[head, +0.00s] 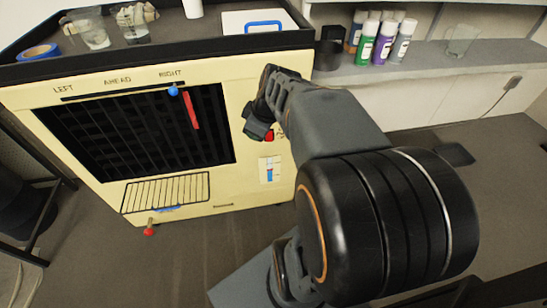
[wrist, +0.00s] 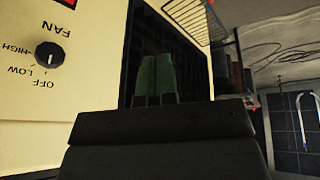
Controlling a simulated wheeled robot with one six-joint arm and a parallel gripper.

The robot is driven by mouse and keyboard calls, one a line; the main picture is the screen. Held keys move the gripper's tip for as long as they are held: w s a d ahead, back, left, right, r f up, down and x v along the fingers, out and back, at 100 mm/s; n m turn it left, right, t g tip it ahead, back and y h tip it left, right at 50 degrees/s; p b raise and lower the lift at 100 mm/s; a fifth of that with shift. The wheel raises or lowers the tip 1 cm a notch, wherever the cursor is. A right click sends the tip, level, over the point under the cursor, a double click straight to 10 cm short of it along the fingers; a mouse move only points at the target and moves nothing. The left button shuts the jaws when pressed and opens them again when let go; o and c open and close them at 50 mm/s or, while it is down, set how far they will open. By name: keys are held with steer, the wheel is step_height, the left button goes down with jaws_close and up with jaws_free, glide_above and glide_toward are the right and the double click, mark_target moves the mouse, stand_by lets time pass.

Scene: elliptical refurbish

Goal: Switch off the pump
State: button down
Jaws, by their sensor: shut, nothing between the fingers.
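A cream cooler cabinet (head: 225,185) with a black grille fills the left of the head view. A small white plate with a blue switch (head: 269,171) is on its front, right of the grille. No pump label is legible, so I cannot tell which control is the pump's. My gripper (wrist: 157,62) is shut and empty, with its green fingers together in front of the dark grille in the wrist view. In the head view it is mostly hidden by my arm. A black fan knob (wrist: 49,54) marked OFF, LOW and HIGH is beside the gripper, apart from it.
A blue slider knob (head: 173,90) is under RIGHT, with a red strip (head: 191,110) below. A wire rack (head: 165,193) and red knob (head: 149,231) are low on the cabinet. Spray cans (head: 384,45) stand on the shelf.

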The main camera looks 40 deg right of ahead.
mark_target(273, 140)
steer(key=w+d+f+n+t+b, duration=0.1)
steer(key=d+f+n+t+b, duration=0.1)
steer(key=d+f+n+b, duration=0.3)
steer(key=d+f+b, duration=0.4)
steer(key=d+f, duration=0.2)
steer(key=d, duration=0.2)
steer(key=shift+w+d, duration=0.25)
steer(key=shift+w, duration=0.05)
steer(key=shift+f, duration=0.1)
steer(key=shift+w+d+f+b, duration=0.15)
steer(key=shift+w+f+b, duration=1.45)
steer(key=shift+w+f, duration=2.85)
steer(key=shift+r, duration=0.1)
steer(key=shift+w, duration=0.1)
